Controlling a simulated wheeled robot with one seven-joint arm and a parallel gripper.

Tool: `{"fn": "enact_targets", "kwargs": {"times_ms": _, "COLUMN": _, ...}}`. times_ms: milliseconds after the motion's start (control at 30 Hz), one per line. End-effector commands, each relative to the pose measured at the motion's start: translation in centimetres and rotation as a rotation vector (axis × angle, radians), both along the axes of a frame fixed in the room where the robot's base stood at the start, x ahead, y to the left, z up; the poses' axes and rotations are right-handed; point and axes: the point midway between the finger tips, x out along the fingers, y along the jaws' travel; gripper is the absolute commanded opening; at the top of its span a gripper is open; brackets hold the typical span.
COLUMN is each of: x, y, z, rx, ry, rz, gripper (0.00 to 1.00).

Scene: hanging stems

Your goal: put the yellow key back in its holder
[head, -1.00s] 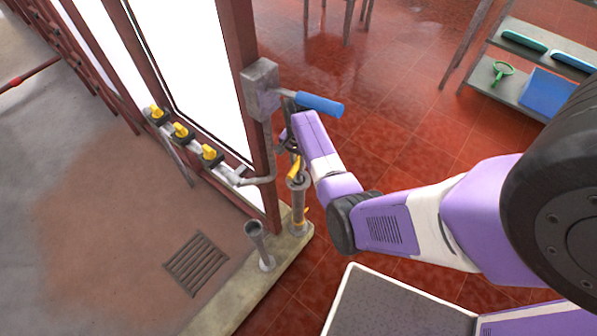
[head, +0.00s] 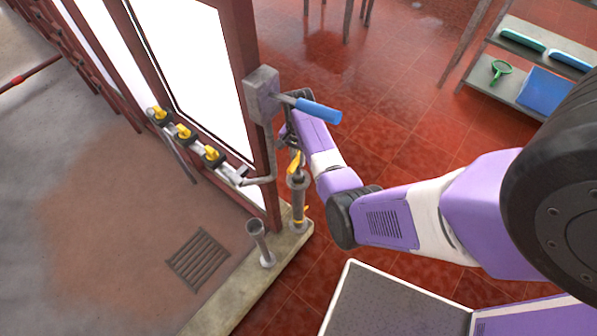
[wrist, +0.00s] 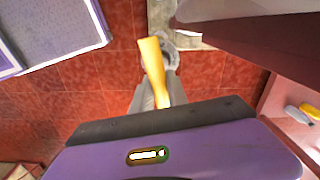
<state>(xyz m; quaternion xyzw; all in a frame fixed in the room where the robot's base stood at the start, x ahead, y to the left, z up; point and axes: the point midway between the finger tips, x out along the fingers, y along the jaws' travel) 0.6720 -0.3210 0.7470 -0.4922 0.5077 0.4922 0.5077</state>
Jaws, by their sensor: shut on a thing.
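The yellow key (wrist: 152,62) is a flat yellow bar held in my gripper (wrist: 158,92), whose grey fingers are shut on it in the wrist view. In the head view the key (head: 293,164) shows as a small yellow piece at the end of my purple arm. It is just above the top of a grey upright tube (head: 298,184) with a yellow band low on it. I cannot tell whether the key touches that tube. A shorter, open-topped grey tube (head: 257,240) stands to its left on the same ledge. Which tube is the holder is not clear.
A grey box (head: 262,93) with a blue-handled lever (head: 318,110) sits on the red post close to my gripper. Yellow-handled valves (head: 184,132) line the frame at left. A floor grate (head: 198,259) lies below. Shelves (head: 515,75) stand at upper right.

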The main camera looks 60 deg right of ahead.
Motion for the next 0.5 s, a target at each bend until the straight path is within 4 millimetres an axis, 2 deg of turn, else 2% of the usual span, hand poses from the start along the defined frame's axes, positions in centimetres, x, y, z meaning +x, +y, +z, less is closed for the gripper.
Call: {"fn": "enact_targets", "kwargs": {"times_ms": 500, "x": 0.0, "y": 0.0, "z": 1.9, "rx": -0.001, "ry": -0.001, "rz": 0.000, "gripper": 0.00}}
